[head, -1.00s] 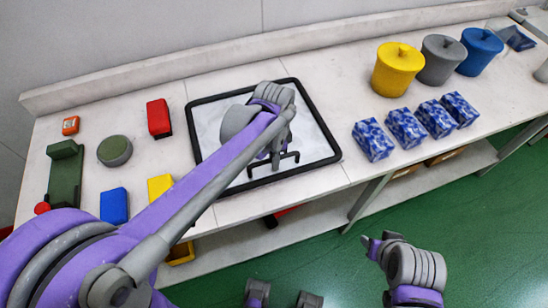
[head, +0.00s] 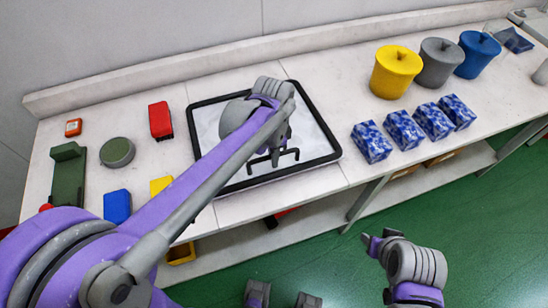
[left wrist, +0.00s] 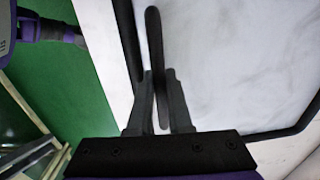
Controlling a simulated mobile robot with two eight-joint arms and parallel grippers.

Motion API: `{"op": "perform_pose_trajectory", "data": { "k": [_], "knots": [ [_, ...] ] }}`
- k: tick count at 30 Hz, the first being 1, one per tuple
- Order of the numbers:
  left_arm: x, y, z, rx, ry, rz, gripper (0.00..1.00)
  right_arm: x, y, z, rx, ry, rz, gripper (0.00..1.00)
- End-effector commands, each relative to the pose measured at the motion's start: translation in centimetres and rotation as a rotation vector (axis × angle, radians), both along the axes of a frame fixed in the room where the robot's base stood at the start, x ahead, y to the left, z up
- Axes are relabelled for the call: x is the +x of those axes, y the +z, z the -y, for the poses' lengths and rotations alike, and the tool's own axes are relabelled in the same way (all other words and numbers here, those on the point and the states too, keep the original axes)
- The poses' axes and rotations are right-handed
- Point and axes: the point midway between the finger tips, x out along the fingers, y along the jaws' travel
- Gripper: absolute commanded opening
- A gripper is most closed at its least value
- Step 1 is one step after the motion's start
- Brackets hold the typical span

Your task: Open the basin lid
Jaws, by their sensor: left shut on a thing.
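The basin lid (head: 230,172) is a pale, marbled panel in a black frame set in the worktop, and it looks flat. A black bar handle (head: 289,154) stands on it, and it also shows in the left wrist view (left wrist: 153,35). My left gripper (head: 274,158) is over the lid, shut on the handle. In the left wrist view its two fingers (left wrist: 158,75) stand on either side of the bar. My arm hides part of the lid. My right gripper (head: 371,243) is away from the worktop, over the green floor, and its jaws are unclear.
Yellow (head: 396,76), grey (head: 439,66) and blue (head: 476,58) lidded pots stand right of the lid, with several blue-white blocks (head: 371,146) before them. To the left are a red block (head: 160,120), a round green piece (head: 116,152) and a blue block (head: 117,206). A ledge (head: 190,66) runs behind.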

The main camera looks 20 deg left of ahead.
Motion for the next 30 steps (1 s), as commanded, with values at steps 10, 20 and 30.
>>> {"op": "perform_pose_trajectory", "data": {
  "k": [10,20,30],
  "knots": [
    [0.4,2.0,-0.3,0.001,0.001,0.002,0.00,0.4,1.5,0.0,0.000,0.000,0.008,0.50],
    [0.8,3.3,-0.5,0.002,0.002,0.002,0.00,0.7,2.6,0.0,0.000,0.000,0.014,0.50],
    [1.7,6.2,-1.1,0.001,0.001,0.003,0.00,1.5,4.7,0.0,0.000,0.000,0.028,0.50]
  ]
}}
